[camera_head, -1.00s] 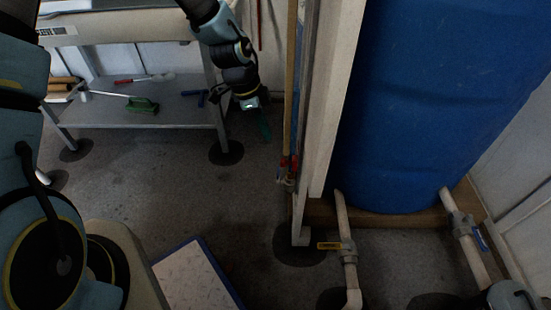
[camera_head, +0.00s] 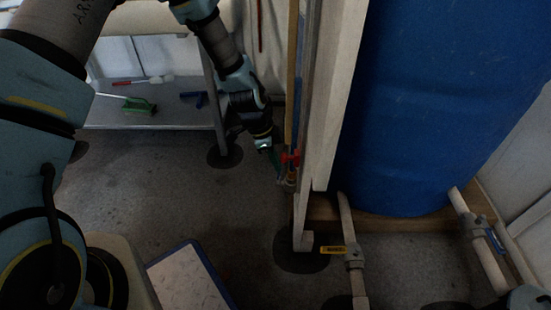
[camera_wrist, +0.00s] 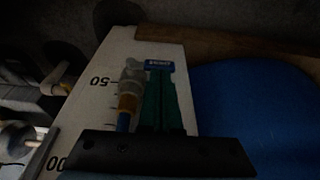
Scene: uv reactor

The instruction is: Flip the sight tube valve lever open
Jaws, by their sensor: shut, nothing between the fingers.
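The sight tube valve (camera_head: 289,170) is at the lower end of the sight tube, beside the white upright board. In the head view it shows red parts. In the wrist view the grey valve body (camera_wrist: 132,76) sits above an orange-brown fitting and the blue tube (camera_wrist: 123,122). A blue lever (camera_wrist: 151,65) with pale lettering lies across the ends of my fingers. My gripper (camera_head: 275,168) is shut and empty, with its green fingers close to the left of the valve. In the wrist view the fingertips (camera_wrist: 160,73) are at the lever; I cannot tell if they touch.
A big blue drum (camera_head: 430,110) stands right of the white board (camera_head: 337,100). A yellow-handled valve (camera_head: 333,249) and a blue-handled valve (camera_head: 494,240) are on low pipes. A shelf (camera_head: 175,115) with tools is at left. Floor between is open.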

